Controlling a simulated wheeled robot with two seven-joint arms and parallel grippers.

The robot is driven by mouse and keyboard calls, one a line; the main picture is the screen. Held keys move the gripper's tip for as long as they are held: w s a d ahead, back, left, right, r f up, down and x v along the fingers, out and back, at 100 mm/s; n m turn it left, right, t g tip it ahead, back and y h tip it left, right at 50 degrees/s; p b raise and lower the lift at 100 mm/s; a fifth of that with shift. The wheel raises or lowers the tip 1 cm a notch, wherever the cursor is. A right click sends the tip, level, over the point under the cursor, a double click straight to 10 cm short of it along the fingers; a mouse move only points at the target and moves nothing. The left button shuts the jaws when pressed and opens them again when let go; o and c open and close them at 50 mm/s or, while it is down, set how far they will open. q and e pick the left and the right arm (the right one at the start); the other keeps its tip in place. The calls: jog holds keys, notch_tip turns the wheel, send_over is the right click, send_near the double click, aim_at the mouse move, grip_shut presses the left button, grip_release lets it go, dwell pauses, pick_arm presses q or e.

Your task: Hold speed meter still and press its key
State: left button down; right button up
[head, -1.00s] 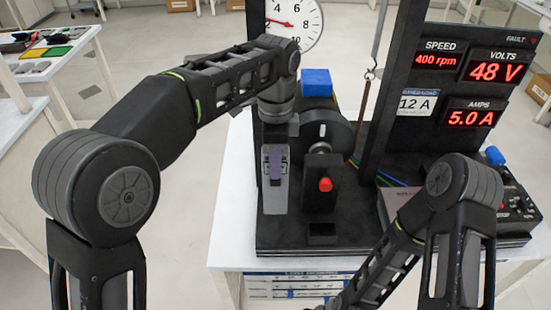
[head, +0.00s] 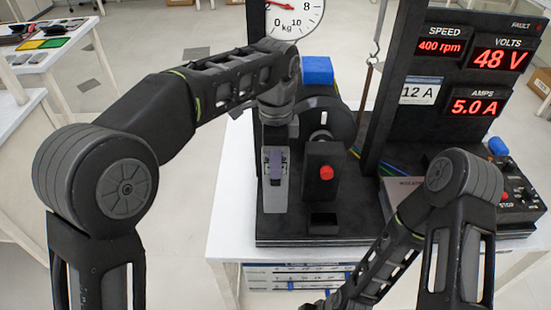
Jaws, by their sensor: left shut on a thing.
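My left gripper (head: 275,152) is above the black rig base, seen from behind. It is shut on a light grey upright piece with a purple top part (head: 275,190). This may be the speed meter, but its face and key are not clearly visible. Just right of it, apparently apart, stands a black block with a round red button (head: 326,172). My right arm runs down to the lower left. Its gripper is below the picture's bottom edge.
The black panel reads SPEED 400 rpm (head: 441,46), 48 V and 5.0 A. A dial (head: 297,12) hangs at the top, with a spring hook to its right. A blue block (head: 317,70) is behind the wheel. A control box (head: 510,190) stands at the right. White table (head: 228,215) is clear at left.

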aim_at(276, 183)
pick_arm(q)
jog(key=shift+f+b, duration=1.3)
jog(key=shift+f, duration=1.25)
